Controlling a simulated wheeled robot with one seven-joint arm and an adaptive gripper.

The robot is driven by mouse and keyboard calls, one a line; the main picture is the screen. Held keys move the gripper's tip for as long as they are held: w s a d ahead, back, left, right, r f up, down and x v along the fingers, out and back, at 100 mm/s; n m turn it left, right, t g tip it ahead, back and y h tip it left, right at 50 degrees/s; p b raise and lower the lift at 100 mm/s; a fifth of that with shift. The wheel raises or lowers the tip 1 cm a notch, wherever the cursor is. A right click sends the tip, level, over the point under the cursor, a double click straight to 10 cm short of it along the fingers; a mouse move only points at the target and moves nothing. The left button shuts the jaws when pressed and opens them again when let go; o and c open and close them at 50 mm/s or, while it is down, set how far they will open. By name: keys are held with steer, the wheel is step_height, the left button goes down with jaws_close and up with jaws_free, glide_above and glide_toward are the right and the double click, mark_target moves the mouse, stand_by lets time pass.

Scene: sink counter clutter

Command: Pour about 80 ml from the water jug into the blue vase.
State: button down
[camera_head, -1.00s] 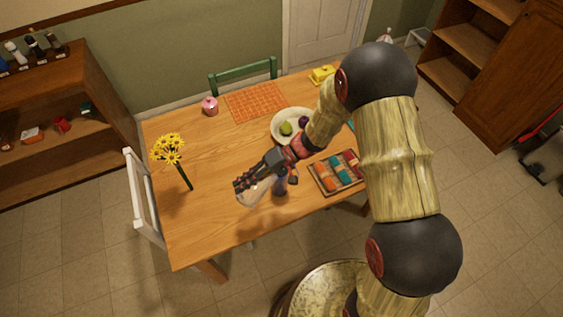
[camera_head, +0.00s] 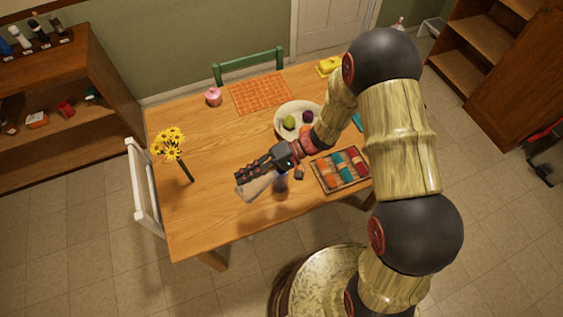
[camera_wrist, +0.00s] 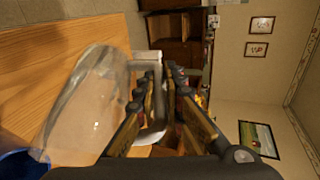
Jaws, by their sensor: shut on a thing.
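The clear water jug (camera_head: 257,188) is held above the wooden table, left of the blue vase. My gripper (camera_head: 246,178) is shut on the jug's handle side. In the wrist view the jug (camera_wrist: 88,108) is strongly tilted, with one end close to the blue vase (camera_wrist: 22,164), whose rim shows at the lower left corner. The vase (camera_head: 281,184) shows only partly in the head view, beneath my gripper and wrist. I cannot tell the water level or whether water is flowing.
A tray of colored cloths (camera_head: 341,172) lies right of the vase. A fruit plate (camera_head: 283,133) is behind it. Yellow flowers (camera_head: 169,143) lie at the table's left, a pink jar (camera_head: 213,97) at the back. The table's front left is clear.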

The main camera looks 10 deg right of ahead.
steer(key=shift+w+d+r, duration=0.15)
steer(key=shift+w+d, duration=0.05)
steer(key=shift+w+d+r+g+y+b, duration=0.3)
steer(key=shift+w+d+r+y+b, duration=0.2)
steer(key=shift+d, duration=0.25)
stand_by(1.8)
